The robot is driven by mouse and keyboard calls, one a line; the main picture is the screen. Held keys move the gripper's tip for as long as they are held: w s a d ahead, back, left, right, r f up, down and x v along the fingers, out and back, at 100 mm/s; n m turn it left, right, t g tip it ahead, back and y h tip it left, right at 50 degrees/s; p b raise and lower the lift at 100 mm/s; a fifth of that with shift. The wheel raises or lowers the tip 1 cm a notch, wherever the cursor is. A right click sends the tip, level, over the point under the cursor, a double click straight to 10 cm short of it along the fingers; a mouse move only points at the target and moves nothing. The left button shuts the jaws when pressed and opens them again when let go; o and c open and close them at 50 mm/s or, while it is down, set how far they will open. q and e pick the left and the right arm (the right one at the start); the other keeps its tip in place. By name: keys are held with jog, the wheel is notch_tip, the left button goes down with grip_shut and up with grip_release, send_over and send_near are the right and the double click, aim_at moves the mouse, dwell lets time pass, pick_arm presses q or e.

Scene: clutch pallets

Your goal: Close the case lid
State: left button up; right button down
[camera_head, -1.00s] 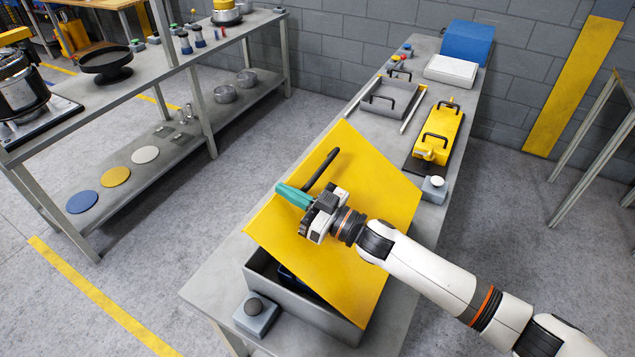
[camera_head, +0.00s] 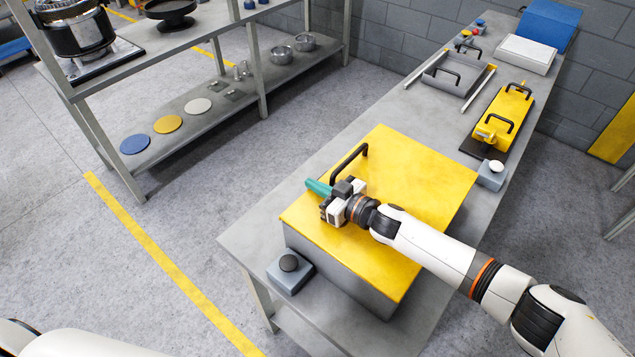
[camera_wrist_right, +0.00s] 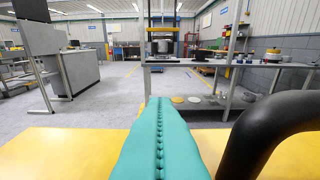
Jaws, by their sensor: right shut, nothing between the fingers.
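The case (camera_head: 345,271) is a grey box on the near part of the long grey table. Its yellow lid (camera_head: 420,180) lies flat over the box top, with no gap that I can see. A black bar handle (camera_head: 349,163) stands on the lid near its left edge. My right gripper (camera_head: 318,187) has teal fingers and is shut and empty, low over the lid beside the handle. In the right wrist view the teal fingers (camera_wrist_right: 160,140) are pressed together, with the handle (camera_wrist_right: 265,130) to their right. Whether they touch the lid is hard to tell. My left gripper is out of view.
A box with a dark button (camera_head: 289,264) stands by the case's near left corner. A box with a white button (camera_head: 491,174) stands past its far right. Farther back are a yellow handled piece (camera_head: 505,115) and a grey handled tray (camera_head: 452,75). A shelf unit (camera_head: 225,105) stands left across open floor.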

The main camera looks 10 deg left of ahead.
jog(key=shift+f, duration=0.15)
dwell(0.3)
jog(key=b+v, duration=0.1)
jog(key=v, duration=1.1)
jog(key=shift+b, duration=0.3)
jog(key=shift+d, duration=0.1)
